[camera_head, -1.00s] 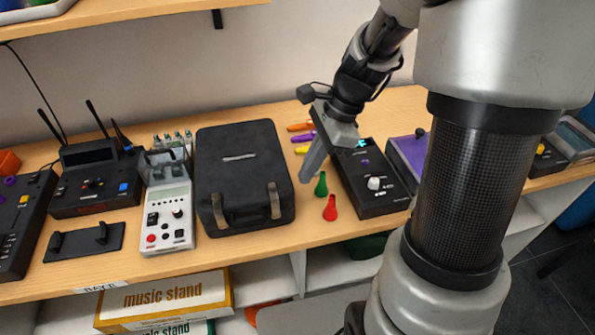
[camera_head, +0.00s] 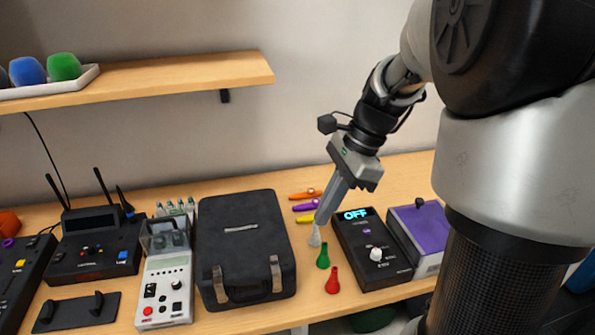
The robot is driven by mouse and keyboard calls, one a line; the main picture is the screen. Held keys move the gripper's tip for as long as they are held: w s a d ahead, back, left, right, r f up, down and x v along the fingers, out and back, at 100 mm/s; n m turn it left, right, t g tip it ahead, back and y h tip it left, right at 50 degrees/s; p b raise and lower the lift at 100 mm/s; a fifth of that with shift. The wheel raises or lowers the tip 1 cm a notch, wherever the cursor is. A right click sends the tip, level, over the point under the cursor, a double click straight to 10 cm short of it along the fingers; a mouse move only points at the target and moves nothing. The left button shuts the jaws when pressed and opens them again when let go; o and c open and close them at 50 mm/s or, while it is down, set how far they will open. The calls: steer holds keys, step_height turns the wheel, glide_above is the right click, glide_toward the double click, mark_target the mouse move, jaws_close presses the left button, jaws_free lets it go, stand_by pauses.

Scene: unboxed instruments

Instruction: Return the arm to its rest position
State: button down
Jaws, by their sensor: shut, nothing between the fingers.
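My gripper (camera_head: 327,218) is shut and empty. It points down and slightly left at the end of my arm, above the table between the black case and the black box. The black box (camera_head: 372,250) has a white knob and a lit display reading "OFF" in blue. My arm reaches in from the upper right and hides part of the table's right side. Just below the fingertips is a small pale object (camera_head: 315,237); I cannot tell whether they touch it.
A black case (camera_head: 243,245) with two latches stands left of my gripper. A purple-topped box (camera_head: 420,232) stands at the right. A wooden wall shelf (camera_head: 180,75) juts out at the upper left.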

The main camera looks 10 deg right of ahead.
steer(key=s+a+r+n+t+h+p, duration=0.3)
steer(key=s+r+n, duration=0.8)
steer(key=n, duration=0.7)
steer(key=shift+s+t+h+p, duration=0.7)
steer(key=shift+s+t, duration=0.05)
steer(key=shift+t, duration=0.55)
